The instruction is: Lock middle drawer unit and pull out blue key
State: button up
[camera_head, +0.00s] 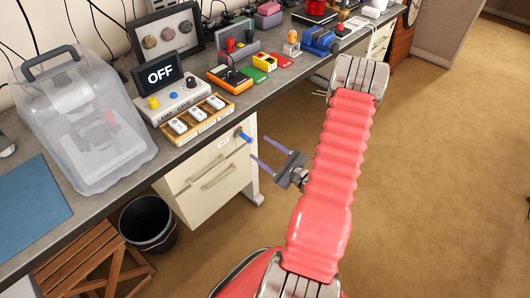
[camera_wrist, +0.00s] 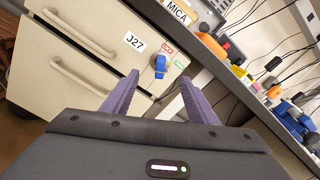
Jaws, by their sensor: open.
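A cream drawer unit (camera_head: 205,186) stands under the bench, its visible drawers looking closed. A blue key (camera_head: 243,136) sits in the lock at its upper right corner. In the wrist view the drawer unit (camera_wrist: 70,52) carries a "J27" label, and the blue key (camera_wrist: 160,68) has a red mark above it and a green mark to its right. My gripper (camera_head: 258,147) is open and empty, its purple fingers pointing at the drawer front. In the wrist view the key shows between the two fingers, apart from both. The lock face is partly hidden behind the key.
The bench edge (camera_wrist: 215,62) runs just above and right of the lock. A black bin (camera_head: 148,222) and wooden crate (camera_head: 85,262) stand left below. Another drawer unit (camera_head: 380,42) is farther along the bench. Open carpet (camera_head: 430,170) lies to the right.

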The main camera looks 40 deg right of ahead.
aim_at(250, 141)
jog(key=shift+w+a, duration=0.15)
jog(key=shift+w, duration=4.6)
jog(key=shift+c, duration=0.4)
grip_shut()
